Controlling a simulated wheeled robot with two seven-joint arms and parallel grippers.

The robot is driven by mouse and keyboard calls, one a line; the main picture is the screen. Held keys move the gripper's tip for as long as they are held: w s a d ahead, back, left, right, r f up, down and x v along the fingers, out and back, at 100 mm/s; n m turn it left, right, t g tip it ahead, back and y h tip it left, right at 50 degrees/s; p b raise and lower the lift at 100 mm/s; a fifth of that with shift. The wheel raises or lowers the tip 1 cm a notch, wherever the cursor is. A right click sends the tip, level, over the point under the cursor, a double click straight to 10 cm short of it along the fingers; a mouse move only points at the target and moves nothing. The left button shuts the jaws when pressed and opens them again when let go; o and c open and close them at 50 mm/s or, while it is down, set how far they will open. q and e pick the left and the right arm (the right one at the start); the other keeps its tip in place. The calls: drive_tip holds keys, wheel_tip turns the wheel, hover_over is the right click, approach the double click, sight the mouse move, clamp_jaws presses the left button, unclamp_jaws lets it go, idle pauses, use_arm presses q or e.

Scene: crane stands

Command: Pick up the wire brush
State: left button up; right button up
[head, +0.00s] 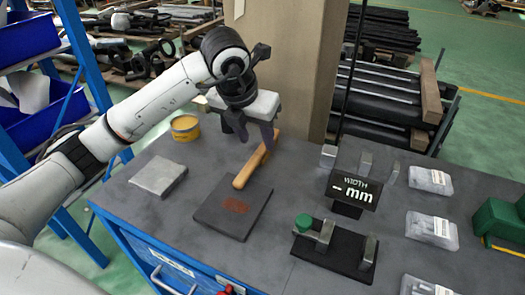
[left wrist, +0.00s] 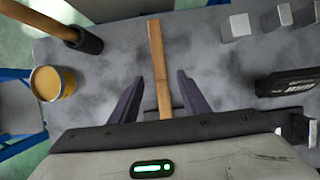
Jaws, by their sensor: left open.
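The wire brush (head: 250,168) shows as a long wooden handle lying at a slant on the grey bench top, its near end by a dark plate. No bristles are visible, and its far part is partly hidden by my gripper in the head view. My left gripper (head: 256,138) is open and empty over the far part of the handle. In the left wrist view the handle (left wrist: 156,50) runs between the two open fingers of the gripper (left wrist: 160,77), with a gap on both sides. My right gripper is not in view.
A dark plate with a rusty patch (head: 235,207), a grey pad (head: 158,175) and a yellow tin (head: 185,127) lie nearby. A width display (head: 352,190) and a black gauge block (head: 335,250) stand right. A cardboard-coloured column (head: 290,60) rises close behind the gripper.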

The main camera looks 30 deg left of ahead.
sight(261, 150)
use_arm(q)
drive_tip(key=shift+p+x, duration=0.45)
drive_tip(key=shift+x, duration=2.25)
clamp_jaws()
